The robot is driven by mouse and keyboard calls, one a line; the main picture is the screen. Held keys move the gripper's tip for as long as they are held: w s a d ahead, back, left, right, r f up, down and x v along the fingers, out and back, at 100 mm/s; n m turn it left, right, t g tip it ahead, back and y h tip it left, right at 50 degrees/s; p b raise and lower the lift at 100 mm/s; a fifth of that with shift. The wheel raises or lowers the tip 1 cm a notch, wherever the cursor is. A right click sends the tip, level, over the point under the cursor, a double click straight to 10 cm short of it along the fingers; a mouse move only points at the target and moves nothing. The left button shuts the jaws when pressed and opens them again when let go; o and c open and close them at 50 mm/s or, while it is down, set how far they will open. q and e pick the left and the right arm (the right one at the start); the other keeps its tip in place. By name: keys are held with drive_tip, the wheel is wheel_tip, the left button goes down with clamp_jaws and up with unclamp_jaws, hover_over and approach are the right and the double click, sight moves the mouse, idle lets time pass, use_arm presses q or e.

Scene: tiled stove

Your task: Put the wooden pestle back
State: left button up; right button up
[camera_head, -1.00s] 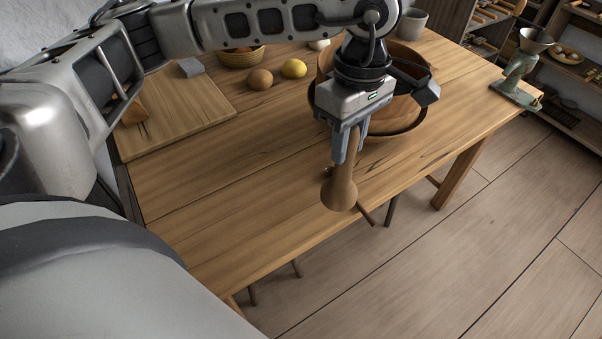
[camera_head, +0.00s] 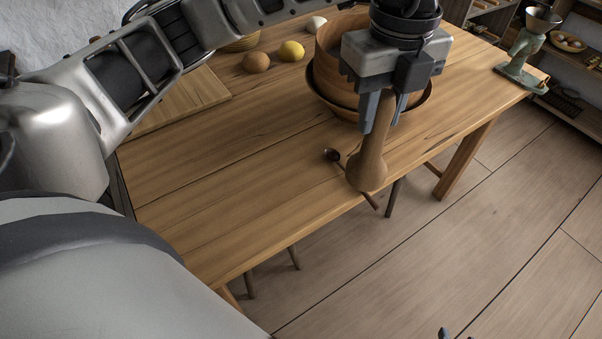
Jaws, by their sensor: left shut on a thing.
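The wooden pestle (camera_head: 370,165) hangs from my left gripper (camera_head: 385,112), whose two grey fingers are shut on its upper part. Its thick rounded end points down, near the table's front edge. Behind the gripper a tall wooden vessel (camera_head: 328,62) shows together with a wide wooden bowl (camera_head: 322,97). The gripper hides much of both, and I cannot tell whether the vessel stands inside the bowl. A small dark tip at the bottom edge may be part of my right gripper (camera_head: 446,334); its jaws cannot be made out.
A dark spoon (camera_head: 332,155) lies on the wooden table (camera_head: 230,180), its handle passing behind the pestle towards the front edge. A brown egg-like thing (camera_head: 256,62), a lemon (camera_head: 291,51) and a cutting board (camera_head: 190,98) are further back. A green grinder (camera_head: 523,55) stands far right. The front left is clear.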

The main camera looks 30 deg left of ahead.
use_arm(q)
drive_tip(key=shift+n, duration=1)
drive_tip(key=w+a+f+p, duration=0.1)
drive_tip(key=w+a+f, duration=0.1)
drive_tip(key=a+f, duration=1.1)
drive_tip(key=shift+a, duration=0.35)
drive_tip(key=o, duration=0.6)
drive_tip(key=shift+f, duration=0.15)
drive_tip(key=shift+c, duration=0.2)
drive_tip(key=o, duration=0.4)
